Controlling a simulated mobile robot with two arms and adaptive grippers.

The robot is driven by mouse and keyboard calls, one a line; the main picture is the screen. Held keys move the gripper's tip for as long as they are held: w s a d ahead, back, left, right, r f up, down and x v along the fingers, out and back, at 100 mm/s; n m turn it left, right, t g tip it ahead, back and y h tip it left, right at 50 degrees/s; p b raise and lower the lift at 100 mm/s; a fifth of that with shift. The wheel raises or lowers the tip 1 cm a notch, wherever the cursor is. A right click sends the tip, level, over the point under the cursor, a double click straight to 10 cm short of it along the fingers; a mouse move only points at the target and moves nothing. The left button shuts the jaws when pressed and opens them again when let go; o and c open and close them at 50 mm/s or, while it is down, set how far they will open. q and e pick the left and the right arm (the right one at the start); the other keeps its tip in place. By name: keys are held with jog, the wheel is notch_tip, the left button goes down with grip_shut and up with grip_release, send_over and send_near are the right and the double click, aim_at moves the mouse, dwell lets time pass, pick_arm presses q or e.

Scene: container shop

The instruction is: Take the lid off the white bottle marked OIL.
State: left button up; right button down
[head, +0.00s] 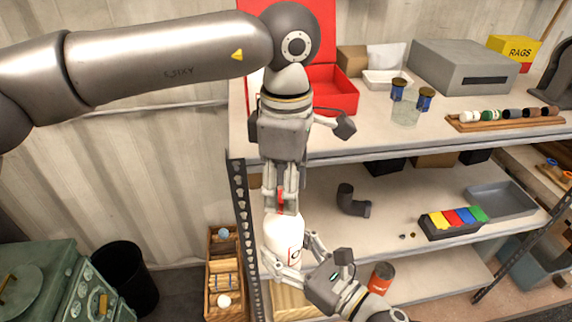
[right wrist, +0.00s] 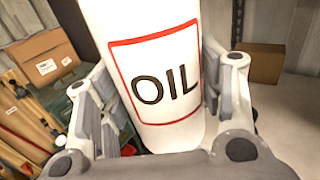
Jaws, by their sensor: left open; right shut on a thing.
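The white bottle (head: 283,232) stands roughly upright in the head view, in front of the shelf's left end. Its red-framed OIL label fills the middle of the right wrist view (right wrist: 165,85). My right gripper (head: 288,262) is shut around the bottle's lower body, a finger on each side. My left gripper (head: 282,203) points down from above, right over the bottle's top. Its fingers are open on either side of a red part, seemingly the lid (head: 281,197). The fingers partly hide that part, and I cannot tell whether they touch it.
A shelf unit (head: 400,226) stands behind and right, with a black pipe elbow (head: 352,202) and a bin of coloured blocks (head: 453,222). An open red box (head: 335,92) is on the top shelf. A wooden crate (head: 222,272) and black bin (head: 124,278) stand at lower left.

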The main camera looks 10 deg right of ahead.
pick_arm(q)
jog(key=shift+f, duration=0.5)
grip_shut()
jog(key=n, duration=0.4)
jog(key=shift+w+n, duration=0.1)
jog(key=shift+n, duration=0.2)
jog(key=n, duration=0.5)
jog(key=shift+w, duration=0.1)
jog(key=shift+r, duration=0.25)
